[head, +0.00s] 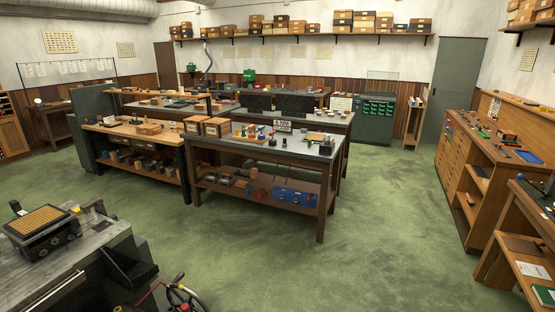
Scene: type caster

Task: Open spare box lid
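No box is readable as the spare box. Two wooden boxes with pale lids, a left one (193,125) and a right one (217,128), stand side by side at the junction of the middle tables. Both look closed. Another small wooden box (149,128) sits on the left table. Many more brown boxes (362,20) stand on the high back wall shelf. Their labels are too small to read. Neither of my grippers shows in the head view.
A grey-topped table (290,152) with a sign and small tools stands in the middle. A grey bench (55,270) with a dark machine is at near left, a wooden cabinet (470,180) at right. Green floor (390,230) between them is clear.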

